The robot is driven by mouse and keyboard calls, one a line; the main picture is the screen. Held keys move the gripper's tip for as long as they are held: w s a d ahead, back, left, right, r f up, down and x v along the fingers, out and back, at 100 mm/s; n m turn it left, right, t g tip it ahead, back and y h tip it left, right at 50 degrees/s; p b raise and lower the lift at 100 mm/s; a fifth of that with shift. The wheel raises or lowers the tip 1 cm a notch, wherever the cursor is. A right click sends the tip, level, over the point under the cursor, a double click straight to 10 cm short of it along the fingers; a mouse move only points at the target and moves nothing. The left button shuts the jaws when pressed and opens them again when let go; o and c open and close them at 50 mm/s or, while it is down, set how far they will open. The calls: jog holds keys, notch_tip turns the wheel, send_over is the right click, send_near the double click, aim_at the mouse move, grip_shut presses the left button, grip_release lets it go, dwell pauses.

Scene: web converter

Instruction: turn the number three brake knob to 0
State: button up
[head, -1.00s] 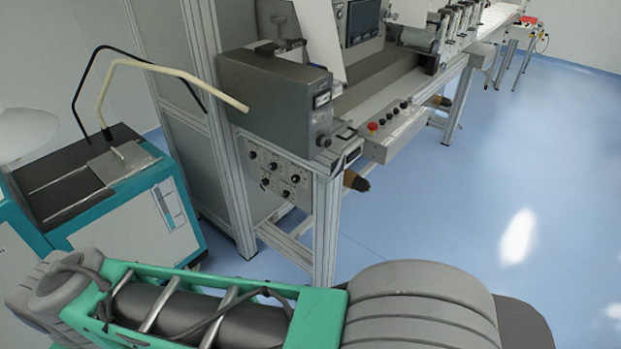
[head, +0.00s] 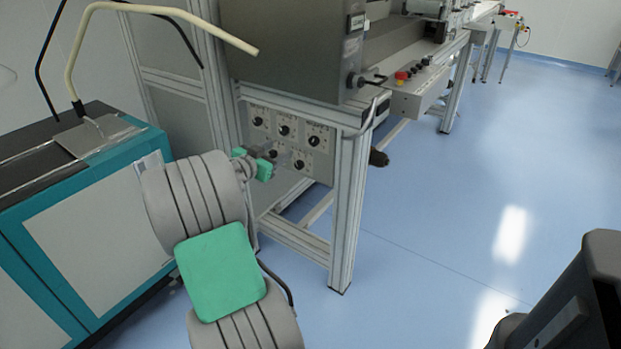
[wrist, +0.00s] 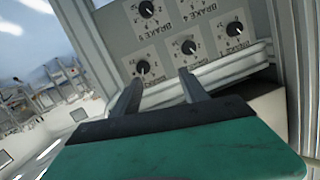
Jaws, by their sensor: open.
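The brake panel (head: 270,136) carries several black knobs on pale label plates, low on the machine frame. An upper right knob (head: 313,141), upper middle knob (head: 284,130), upper left knob (head: 258,122) and lower right knob (head: 299,164) show in the head view. My gripper (wrist: 161,75) is open and empty in front of the panel. In the wrist view the panel appears upside down; one knob (wrist: 143,67) lies just beyond the left fingertip and another (wrist: 189,46) beyond the right one. BRAKE lettering shows, but I cannot tell which knob is number three.
A frame post (head: 347,210) stands right of the panel, with a grey box (head: 285,50) above it. A teal cabinet (head: 90,210) stands close to my arm on the left. A button box with a red button (head: 401,76) is further right. The blue floor (head: 430,230) is clear.

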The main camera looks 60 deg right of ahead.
jog(key=m+g+h+b, duration=0.1)
jog(key=m+g+h, duration=0.1)
send_near(312, 142)
jog(key=d, duration=0.4)
jog(key=s+d, duration=0.1)
jog(key=d, duration=0.1)
jog(key=d+b, duration=0.1)
jog(key=d, duration=0.1)
jog(key=shift+s, duration=0.3)
jog(key=shift+d+r, duration=0.15)
jog(key=shift+d, duration=0.4)
jog(key=shift+c, duration=0.4)
grip_shut()
